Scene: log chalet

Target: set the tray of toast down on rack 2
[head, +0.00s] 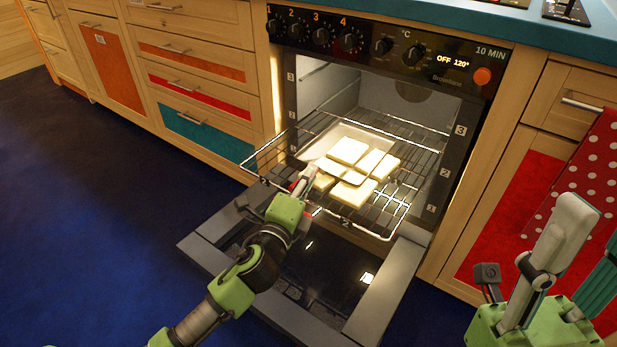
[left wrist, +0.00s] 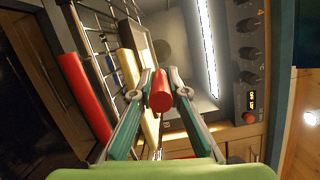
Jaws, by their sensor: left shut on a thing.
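The pale tray (head: 370,135) holds several square slices of toast (head: 348,151) and lies over the pulled-out wire rack 2 (head: 392,222), inside the open oven. I cannot tell whether its underside touches the wires. My left gripper (head: 303,183) is at the tray's front left side. In the left wrist view its fingers (left wrist: 161,92) are shut on a red handle (left wrist: 161,98), which looks like the tray's. Pale slices (left wrist: 130,68) show beside it. The tray's near edge is partly hidden by my gripper. My right gripper (head: 575,250) is at the lower right, away from the oven; its opening is unclear.
The oven door (head: 372,300) is folded down below the rack. Numbered levels mark the oven's side frames. The control panel (head: 380,45) is above. Wooden drawers (head: 200,70) stand left, and a red spotted towel (head: 590,170) hangs right. The blue floor at left is clear.

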